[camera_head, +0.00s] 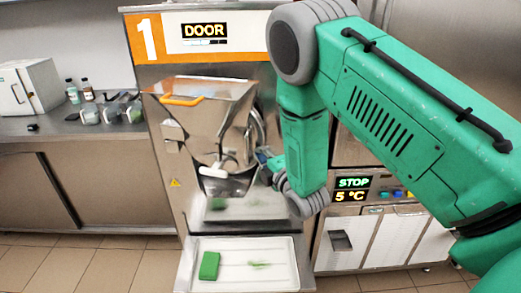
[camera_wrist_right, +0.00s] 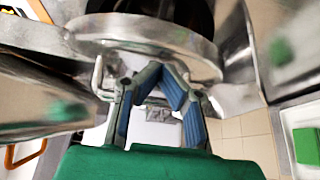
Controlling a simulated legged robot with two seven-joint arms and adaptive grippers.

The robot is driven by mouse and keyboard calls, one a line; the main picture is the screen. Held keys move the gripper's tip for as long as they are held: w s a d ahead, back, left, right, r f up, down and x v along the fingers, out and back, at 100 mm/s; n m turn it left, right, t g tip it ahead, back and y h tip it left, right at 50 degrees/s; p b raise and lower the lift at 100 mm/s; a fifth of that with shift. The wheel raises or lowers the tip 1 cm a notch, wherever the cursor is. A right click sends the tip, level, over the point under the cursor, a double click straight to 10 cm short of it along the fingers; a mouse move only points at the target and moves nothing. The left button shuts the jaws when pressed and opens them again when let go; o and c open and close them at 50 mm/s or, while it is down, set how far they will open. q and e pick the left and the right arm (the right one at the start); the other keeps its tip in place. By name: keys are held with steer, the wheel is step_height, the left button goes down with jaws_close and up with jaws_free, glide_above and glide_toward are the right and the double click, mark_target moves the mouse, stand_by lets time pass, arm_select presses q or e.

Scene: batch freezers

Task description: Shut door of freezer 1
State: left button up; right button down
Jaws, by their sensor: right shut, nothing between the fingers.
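Freezer 1 (camera_head: 160,70) stands in the middle of the head view, with an orange label "1" and a lit display (camera_head: 204,31) reading "DOOR". A shiny metal front assembly (camera_head: 205,120) with an orange handle (camera_head: 181,100) juts out from it. I cannot tell how far its door is from the closed position. My right gripper (camera_head: 268,160) is close to the right side of this assembly, partly hidden by my wrist. In the wrist view its blue-padded fingers (camera_wrist_right: 160,85) are shut and empty, just below a round metal rim (camera_wrist_right: 145,35). I cannot tell whether they touch it.
A white tray (camera_head: 285,255) with a green block (camera_head: 209,266) sits low in front of freezer 1. At right, another machine's display (camera_head: 352,189) reads "STOP 5 °C". The left counter (camera_head: 45,128) holds a white box (camera_head: 32,85), bottles and small containers. Tiled floor lies in front.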

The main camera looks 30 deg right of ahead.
steer(key=shift+w+a+r, duration=0.1)
steer(key=shift+w+a, duration=0.15)
arm_select(q)
steer(key=shift+a+f, duration=0.1)
steer(key=shift+a, duration=0.3)
arm_select(e)
steer(key=shift+d, duration=0.1)
arm_select(q)
step_height(320, 180, down, 4)
steer(key=b, duration=0.4)
steer(key=shift+s+f+b, duration=0.15)
steer(key=shift+f+b, duration=0.1)
steer(key=shift+b, duration=0.05)
arm_select(e)
steer(key=w+d+n+y, duration=0.2)
steer(key=w+d+y, duration=0.2)
steer(key=w+d, duration=0.3)
steer(key=shift+d+r+n, duration=0.15)
steer(key=shift+r+n, duration=0.15)
arm_select(q)
steer(key=shift+s, duration=0.1)
